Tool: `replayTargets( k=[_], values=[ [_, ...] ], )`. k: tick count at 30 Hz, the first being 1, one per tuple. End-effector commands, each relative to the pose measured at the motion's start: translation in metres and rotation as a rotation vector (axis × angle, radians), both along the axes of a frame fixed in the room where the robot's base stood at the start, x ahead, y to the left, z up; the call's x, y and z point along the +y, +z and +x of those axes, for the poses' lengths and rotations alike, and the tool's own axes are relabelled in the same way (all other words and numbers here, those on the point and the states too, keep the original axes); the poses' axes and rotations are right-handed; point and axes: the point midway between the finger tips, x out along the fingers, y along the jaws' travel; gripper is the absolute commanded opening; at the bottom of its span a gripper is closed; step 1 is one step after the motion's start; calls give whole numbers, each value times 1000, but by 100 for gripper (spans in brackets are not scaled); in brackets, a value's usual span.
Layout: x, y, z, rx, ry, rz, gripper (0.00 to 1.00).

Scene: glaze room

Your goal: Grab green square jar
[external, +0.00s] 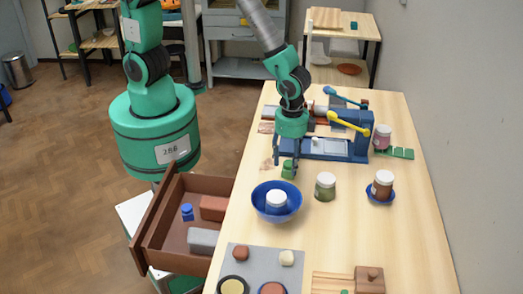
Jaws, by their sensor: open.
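A small green square jar (288,169) stands on the wooden table, left of its middle. My gripper (285,170) points down at it from above with its fingers open. The jar appears between or just beside the fingertips, and they partly hide it. I cannot tell whether the fingers touch it. A rounder olive-green jar with a pale lid (325,189) stands to the right of my gripper, apart from it.
A blue bowl (263,207) holding a white-lidded jar (277,201) is just in front. A blue machine (318,148) with a yellow-handled lever (350,124) is close behind. A brown jar (382,186) sits on a blue saucer. An open drawer (172,236) juts out left.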

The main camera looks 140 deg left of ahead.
Motion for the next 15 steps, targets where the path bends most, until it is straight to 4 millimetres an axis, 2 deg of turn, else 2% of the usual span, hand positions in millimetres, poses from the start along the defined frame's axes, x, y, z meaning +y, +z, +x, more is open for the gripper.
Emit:
replayTargets(
  k=[13, 14, 15],
  values=[
    [0, 0, 0, 0, 0, 0, 52],
    [0, 0, 0, 0, 0, 0, 48],
    [0, 0, 0, 0, 0, 0, 40]
  ],
)
